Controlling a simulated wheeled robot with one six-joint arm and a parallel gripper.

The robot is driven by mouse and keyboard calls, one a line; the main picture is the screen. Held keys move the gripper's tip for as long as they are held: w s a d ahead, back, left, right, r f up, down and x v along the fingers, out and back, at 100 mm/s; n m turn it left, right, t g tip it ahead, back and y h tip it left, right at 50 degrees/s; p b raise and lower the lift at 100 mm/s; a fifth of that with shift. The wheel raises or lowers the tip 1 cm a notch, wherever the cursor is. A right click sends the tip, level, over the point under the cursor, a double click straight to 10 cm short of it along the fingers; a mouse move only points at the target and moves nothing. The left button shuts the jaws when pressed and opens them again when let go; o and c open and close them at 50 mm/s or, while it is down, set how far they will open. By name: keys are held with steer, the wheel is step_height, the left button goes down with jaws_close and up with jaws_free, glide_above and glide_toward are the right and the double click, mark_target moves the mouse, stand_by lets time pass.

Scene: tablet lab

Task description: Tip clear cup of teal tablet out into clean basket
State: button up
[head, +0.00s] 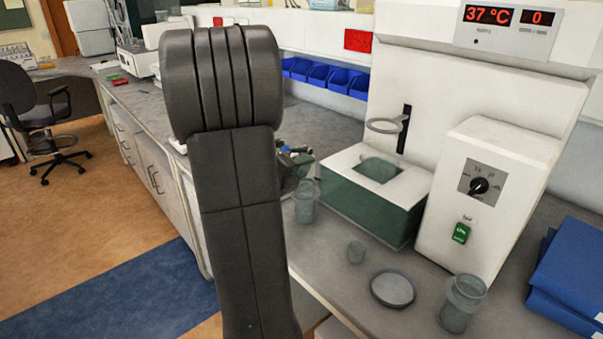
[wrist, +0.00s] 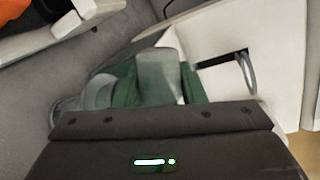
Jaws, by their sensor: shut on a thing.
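My gripper (head: 297,158) is partly hidden behind my arm in the head view. In the wrist view, my gripper (wrist: 158,92) is shut on a clear cup (wrist: 160,70). The cup also shows faintly in the head view (head: 305,165), just above a clear cylindrical container (head: 306,204) on the bench. In the wrist view a round clear container (wrist: 98,92) shows to the left of the cup. I cannot make out a teal tablet, and I cannot tell which clear container is the clean basket.
A white-topped green bath (head: 370,203) stands right of my gripper, with a grey ring (head: 387,125) above it. A white control box (head: 485,200) is farther right.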

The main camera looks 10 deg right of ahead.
steer(key=shift+s+d+f+m+t+b, duration=0.2)
steer(key=shift+m+b, duration=0.45)
steer(key=shift+b, duration=0.95)
steer(key=shift+s+d+m+t+b, duration=0.2)
steer(key=shift+m+b, duration=0.5)
steer(key=shift+b, duration=0.85)
steer(key=shift+s+a+f+m+t+b, duration=0.1)
steer(key=shift+m+t+b, duration=0.4)
steer(key=shift+b, duration=1.1)
steer(key=shift+s+d+r+m+b, duration=0.15)
steer(key=shift+m+b, duration=0.4)
steer(key=shift+b, duration=0.5)
steer(key=shift+s+d+f+m+b, duration=0.1)
steer(key=shift+m+b, duration=0.4)
steer(key=shift+b, duration=0.55)
steer(key=shift+a+r+p, duration=0.1)
steer(key=shift+r+p, duration=0.05)
steer(key=shift+p, duration=0.35)
